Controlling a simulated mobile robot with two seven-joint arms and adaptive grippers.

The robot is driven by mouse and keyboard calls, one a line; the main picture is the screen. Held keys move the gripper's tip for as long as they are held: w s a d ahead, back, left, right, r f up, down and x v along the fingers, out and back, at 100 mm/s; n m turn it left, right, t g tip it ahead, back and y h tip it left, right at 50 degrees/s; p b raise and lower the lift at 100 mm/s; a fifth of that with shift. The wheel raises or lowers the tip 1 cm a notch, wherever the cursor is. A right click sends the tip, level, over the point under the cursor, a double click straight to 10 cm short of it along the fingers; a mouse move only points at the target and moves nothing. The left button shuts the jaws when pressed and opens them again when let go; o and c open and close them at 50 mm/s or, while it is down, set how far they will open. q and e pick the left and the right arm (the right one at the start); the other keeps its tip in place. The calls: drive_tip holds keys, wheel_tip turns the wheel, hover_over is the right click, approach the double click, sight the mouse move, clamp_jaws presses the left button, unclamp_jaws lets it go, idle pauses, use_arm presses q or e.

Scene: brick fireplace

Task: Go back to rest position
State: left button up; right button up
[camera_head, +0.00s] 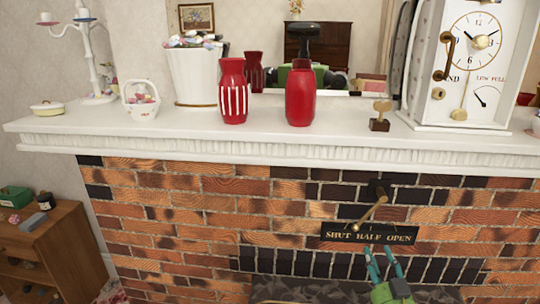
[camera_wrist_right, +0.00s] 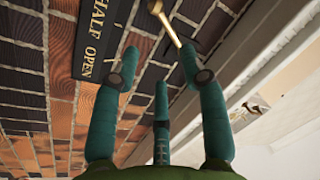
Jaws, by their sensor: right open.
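My right gripper (camera_head: 378,250) is low at the right in the head view, in front of the brick fireplace, just below the SHUT HALF OPEN plate (camera_head: 345,236). Its teal fingers are spread and empty. In the right wrist view, my right gripper (camera_wrist_right: 160,62) shows its fingers apart with nothing between them. My left gripper is not in view.
A white mantel shelf (camera_head: 250,151) juts out above the gripper. On it stand a striped red vase (camera_head: 233,92), a plain red vase (camera_head: 300,95) and a white clock (camera_head: 473,60). A wooden cabinet (camera_head: 50,250) stands at the lower left. The brick front between is clear.

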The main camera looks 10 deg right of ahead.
drive_tip(key=s+a+f+n+g+y, duration=0.1)
drive_tip(key=s+a+f+g, duration=0.2)
drive_tip(key=f, duration=0.8)
drive_tip(key=s+a+f+n+g, duration=0.1)
drive_tip(key=s+f+n+g, duration=0.2)
drive_tip(key=f, duration=0.9)
drive_tip(key=s+a+f+g+y, duration=0.1)
drive_tip(key=s+a+f+g, duration=0.3)
drive_tip(key=f, duration=0.7)
drive_tip(key=s+a+f+n+g, duration=0.1)
drive_tip(key=s+f+n+g, duration=0.25)
drive_tip(key=s+f, duration=1.25)
drive_tip(key=s+f+n+g, duration=0.1)
drive_tip(key=s+f+g, duration=0.1)
drive_tip(key=s, duration=0.8)
drive_tip(key=s+f+n+g, duration=0.1)
drive_tip(key=s+f+g, duration=0.1)
drive_tip(key=s, duration=0.9)
drive_tip(key=shift+a+f+g, duration=0.15)
drive_tip(key=shift+a+g, duration=0.2)
drive_tip(key=shift+g, duration=0.3)
drive_tip(key=shift+c, duration=0.4)
drive_tip(key=shift+s, duration=0.15)
